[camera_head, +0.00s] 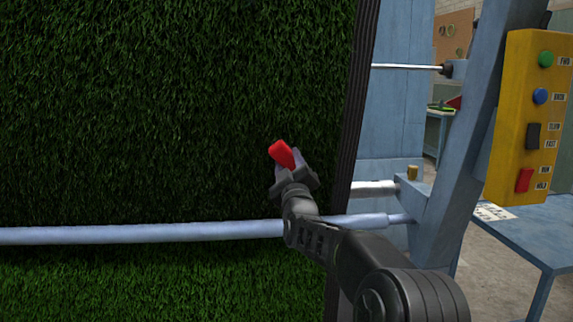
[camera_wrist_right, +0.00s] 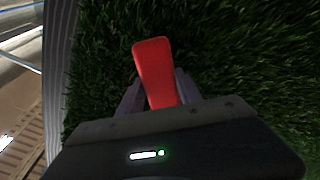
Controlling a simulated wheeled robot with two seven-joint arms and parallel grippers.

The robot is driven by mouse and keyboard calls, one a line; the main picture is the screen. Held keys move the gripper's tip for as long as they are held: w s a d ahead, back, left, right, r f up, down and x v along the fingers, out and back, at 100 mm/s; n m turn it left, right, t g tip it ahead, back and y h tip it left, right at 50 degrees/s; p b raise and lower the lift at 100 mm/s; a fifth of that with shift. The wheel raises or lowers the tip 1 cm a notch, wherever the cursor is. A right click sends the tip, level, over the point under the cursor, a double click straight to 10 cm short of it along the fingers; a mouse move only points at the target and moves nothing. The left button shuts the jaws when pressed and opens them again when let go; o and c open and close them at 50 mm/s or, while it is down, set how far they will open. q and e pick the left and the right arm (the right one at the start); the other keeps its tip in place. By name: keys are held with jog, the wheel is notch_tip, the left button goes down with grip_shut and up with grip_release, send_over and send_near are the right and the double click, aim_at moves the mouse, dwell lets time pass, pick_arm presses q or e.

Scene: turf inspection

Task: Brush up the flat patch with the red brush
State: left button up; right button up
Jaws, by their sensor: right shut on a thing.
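My right gripper (camera_head: 288,165) is shut on the red brush (camera_head: 281,153). In the right wrist view the brush (camera_wrist_right: 154,70) sticks out beyond the fingers of the gripper (camera_wrist_right: 160,100). Only its red part shows; I cannot see any bristles. The gripper and brush are in front of the upright green turf (camera_head: 170,110), near its right edge and above the pale roller bar. I cannot tell whether the brush touches the turf. The turf also fills much of the right wrist view (camera_wrist_right: 250,60). I cannot make out a distinct flat patch. My left gripper is not in view.
A pale horizontal bar (camera_head: 140,234) crosses in front of the turf, below the gripper. A dark edge strip (camera_head: 352,120) bounds the turf on the right. Beyond it are a blue frame (camera_head: 455,170), a yellow control box (camera_head: 533,120) and a blue table (camera_head: 545,230).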

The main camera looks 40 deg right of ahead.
jog(key=shift+s+d+r, duration=0.2)
jog(key=shift+d+r, duration=0.05)
jog(key=shift+s+d+f+b, duration=0.15)
jog(key=shift+s+d+b, duration=0.5)
jog(key=shift+d, duration=0.15)
jog(key=shift+w, duration=0.1)
jog(key=shift+a+f, duration=0.15)
jog(key=b+v, duration=0.2)
jog(key=v, duration=0.5)
jog(key=shift+s+a, duration=0.3)
jog(key=shift+s, duration=0.05)
